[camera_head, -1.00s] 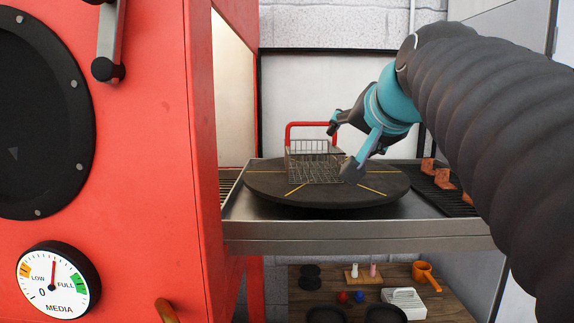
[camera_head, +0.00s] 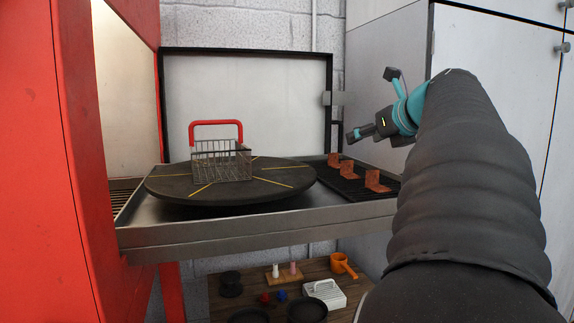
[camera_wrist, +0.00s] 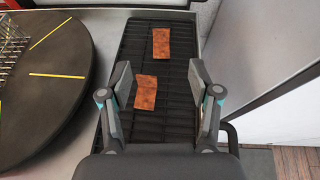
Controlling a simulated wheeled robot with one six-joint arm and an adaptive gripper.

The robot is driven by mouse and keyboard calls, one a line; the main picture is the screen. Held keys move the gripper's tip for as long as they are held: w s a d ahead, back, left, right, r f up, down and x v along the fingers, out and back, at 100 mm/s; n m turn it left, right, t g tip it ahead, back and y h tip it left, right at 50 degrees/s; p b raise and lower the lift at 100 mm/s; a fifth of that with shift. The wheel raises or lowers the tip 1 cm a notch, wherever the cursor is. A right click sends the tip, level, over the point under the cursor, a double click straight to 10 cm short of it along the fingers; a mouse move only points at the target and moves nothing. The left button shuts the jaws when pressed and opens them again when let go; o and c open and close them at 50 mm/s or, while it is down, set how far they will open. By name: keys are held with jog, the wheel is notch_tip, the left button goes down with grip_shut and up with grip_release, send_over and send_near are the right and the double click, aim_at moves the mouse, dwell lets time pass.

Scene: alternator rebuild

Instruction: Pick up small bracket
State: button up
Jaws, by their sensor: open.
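Which is the small bracket I cannot tell. The wrist view shows one bracket (camera_wrist: 145,92) between my fingers, left of centre, and another (camera_wrist: 162,43) farther ahead. My gripper (camera_wrist: 160,78) is open and empty, above the grate. In the head view my gripper (camera_head: 371,104) is above the brackets, touching none.
A wire basket (camera_head: 221,163) with a red handle sits on the round dark turntable (camera_head: 285,190), left of the grate (camera_head: 350,188). A red cabinet (camera_head: 60,200) stands left. Grey cabinet panels rise close on the right. A wooden shelf (camera_head: 365,290) with small items is below.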

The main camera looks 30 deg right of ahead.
aim_at(336, 165)
jog(key=shift+w+d+f, duration=0.2)
jog(key=shift+w, duration=0.05)
jog(key=x, duration=0.8)
jog(key=shift+r, duration=0.1)
jog(key=shift+b+x, duration=0.55)
jog(key=shift+x, duration=2.1)
jog(key=shift+s, duration=0.1)
grip_shut()
